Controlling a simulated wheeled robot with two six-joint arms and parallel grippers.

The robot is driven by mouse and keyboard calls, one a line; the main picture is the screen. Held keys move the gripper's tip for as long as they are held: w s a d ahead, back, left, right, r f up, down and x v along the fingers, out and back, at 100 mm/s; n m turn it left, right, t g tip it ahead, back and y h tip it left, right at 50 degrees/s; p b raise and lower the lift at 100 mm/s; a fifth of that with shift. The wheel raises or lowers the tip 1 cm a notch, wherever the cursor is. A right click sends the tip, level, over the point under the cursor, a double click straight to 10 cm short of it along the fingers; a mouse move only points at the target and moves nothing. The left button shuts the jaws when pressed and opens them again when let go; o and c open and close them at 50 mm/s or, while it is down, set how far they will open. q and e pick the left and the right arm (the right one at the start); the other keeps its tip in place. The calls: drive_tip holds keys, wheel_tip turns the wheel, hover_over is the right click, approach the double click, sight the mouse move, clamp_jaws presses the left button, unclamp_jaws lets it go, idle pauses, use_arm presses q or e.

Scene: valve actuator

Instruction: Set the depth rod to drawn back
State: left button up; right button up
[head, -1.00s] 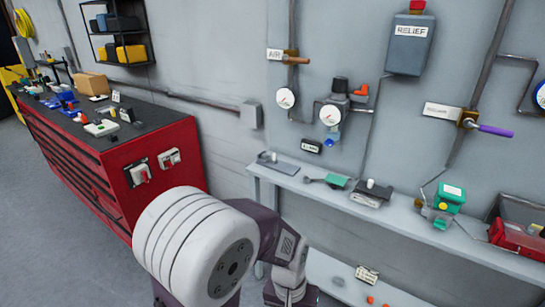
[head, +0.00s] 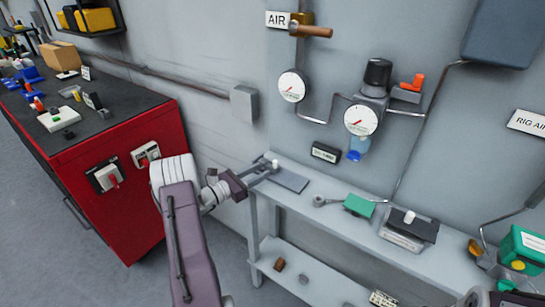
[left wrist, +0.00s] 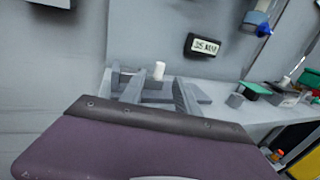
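A flat grey gauge-like piece (head: 290,181) with a small white knob (head: 275,163) lies at the left end of the wall bench; I cannot tell for sure which part is the depth rod. My left gripper (head: 264,170) is at that end of the bench, close to the knob. In the left wrist view its two fingers (left wrist: 157,94) stand apart, and the white knob (left wrist: 159,70) shows between and beyond them. No grip on it is visible.
The bench (head: 330,213) also bears a green block (head: 358,206) and a dark-topped block (head: 408,226) with a white knob. A red cabinet (head: 125,205) stands at left.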

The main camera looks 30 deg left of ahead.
sight(275, 161)
use_arm(q)
drive_tip(key=shift+s+r+y, duration=0.15)
drive_tip(key=shift+s+r, duration=0.15)
drive_tip(key=shift+s, duration=0.25)
drive_tip(key=shift+s+r+y, duration=0.15)
drive_tip(key=shift+s+r, duration=0.1)
drive_tip(key=shift+s, duration=0.25)
drive_tip(key=p+x, duration=0.1)
drive_tip(key=x, duration=0.7)
drive_tip(key=shift+w, duration=0.35)
drive_tip(key=shift+w+d+f, duration=0.1)
drive_tip(key=shift+w, duration=0.2)
drive_tip(key=shift+w+f, duration=0.15)
drive_tip(key=shift+w, duration=0.05)
clamp_jaws()
